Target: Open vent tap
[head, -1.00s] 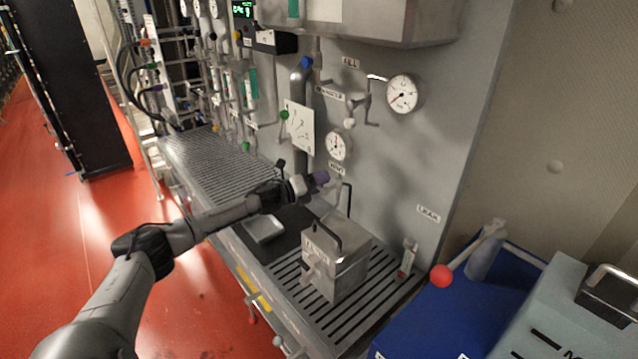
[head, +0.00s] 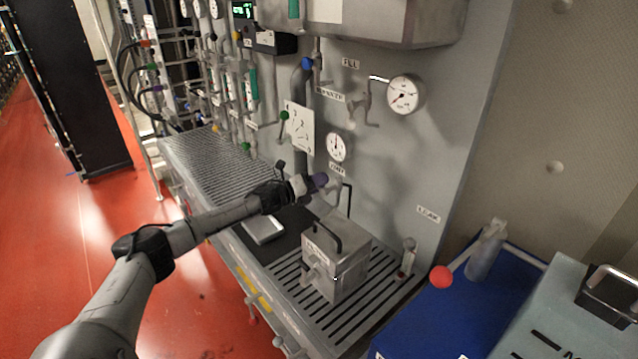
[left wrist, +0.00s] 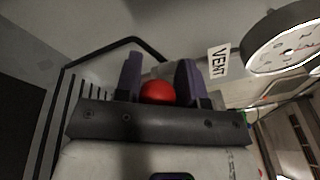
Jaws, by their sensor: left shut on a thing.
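My left gripper (head: 318,181) reaches the grey wall panel below a small gauge in the head view. In the left wrist view its two purple fingers (left wrist: 160,82) are shut on a red ball-shaped knob (left wrist: 158,92), which sits between them. A VENT label (left wrist: 219,62) is on the panel just beyond, to the right of the fingers. The tap body behind the knob is mostly hidden by my fingers. In the head view the gripper covers the red knob. My right gripper is not in view.
A grey metal box with a black handle (head: 337,262) stands on the slatted bench (head: 330,335) below my gripper. A bent dark pipe rises beside it. The small gauge (head: 336,147) is just above. A blue bin (head: 440,320) is at right.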

